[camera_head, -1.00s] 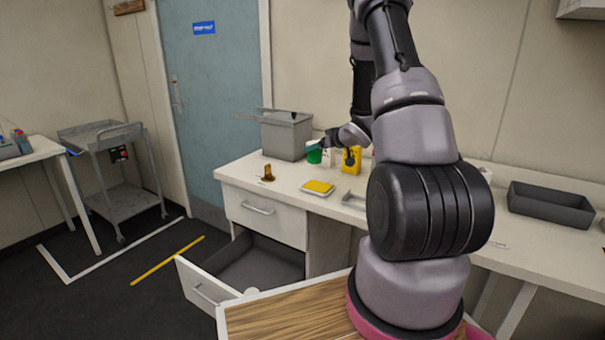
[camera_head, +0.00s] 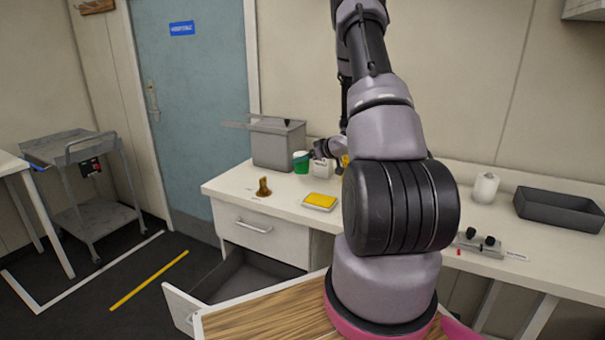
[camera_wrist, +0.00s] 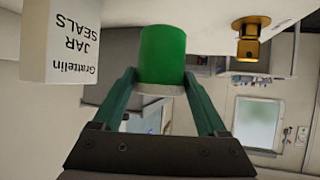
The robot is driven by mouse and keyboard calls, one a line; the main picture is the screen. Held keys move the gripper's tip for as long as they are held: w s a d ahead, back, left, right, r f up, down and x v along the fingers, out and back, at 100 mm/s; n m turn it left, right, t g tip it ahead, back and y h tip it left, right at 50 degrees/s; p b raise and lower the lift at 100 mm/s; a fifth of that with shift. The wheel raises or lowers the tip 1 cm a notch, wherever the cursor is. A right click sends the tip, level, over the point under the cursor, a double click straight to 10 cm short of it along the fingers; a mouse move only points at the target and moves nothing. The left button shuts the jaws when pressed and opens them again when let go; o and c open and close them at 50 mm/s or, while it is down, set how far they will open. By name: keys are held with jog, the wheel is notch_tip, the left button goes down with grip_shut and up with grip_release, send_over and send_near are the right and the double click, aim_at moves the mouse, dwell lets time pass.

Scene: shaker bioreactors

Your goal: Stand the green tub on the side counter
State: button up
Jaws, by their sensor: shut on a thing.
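The green tub (camera_head: 301,161) is at the back left of the white counter (camera_head: 230,183), in front of a grey bin. My gripper (camera_head: 312,156) reaches it from the right, partly hidden by my own arm. In the wrist view the green tub (camera_wrist: 163,55) sits between the two green fingers of my gripper (camera_wrist: 161,85), which are shut on it. That view is upside down, with the counter surface at the top. The tub looks upright and close to the surface; I cannot tell whether it touches.
A white jar-seals box (camera_wrist: 62,45) stands beside the tub, and a brass fitting (camera_wrist: 248,38) on its other side. The grey bin (camera_head: 275,148) is behind. A yellow-topped tray (camera_head: 320,201) lies nearer the front. An open drawer (camera_head: 180,310) juts out below.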

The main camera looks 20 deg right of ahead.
aim_at(307, 169)
jog(key=shift+f, duration=2.4)
jog(key=shift+f, duration=0.15)
jog(key=o, duration=1.4)
jog(key=shift+r, duration=0.2)
jog(key=v, duration=1.1)
notch_tip(307, 169, up, 19)
jog(key=m+h, duration=0.4)
jog(key=h, duration=0.2)
jog(key=s+a+r+m+g+y, duration=0.1)
jog(key=s+a+r, duration=0.3)
jog(key=s+a, duration=0.3)
jog(key=s+a+r+m+g+y, duration=0.1)
jog(key=s+a+r+g, duration=0.1)
jog(key=s+a, duration=0.6)
jog(key=s+a+r+m+g+y, duration=0.1)
jog(key=s+a+r, duration=0.4)
jog(key=s, duration=0.7)
jog(key=shift+s+a+r+m+y, duration=0.15)
jog(key=shift+a+m+y, duration=0.15)
jog(key=shift+a, duration=0.4)
jog(key=shift+w+a+r+m+y, duration=0.1)
jog(key=shift+a+r+m+y, duration=0.15)
jog(key=shift+a, duration=0.4)
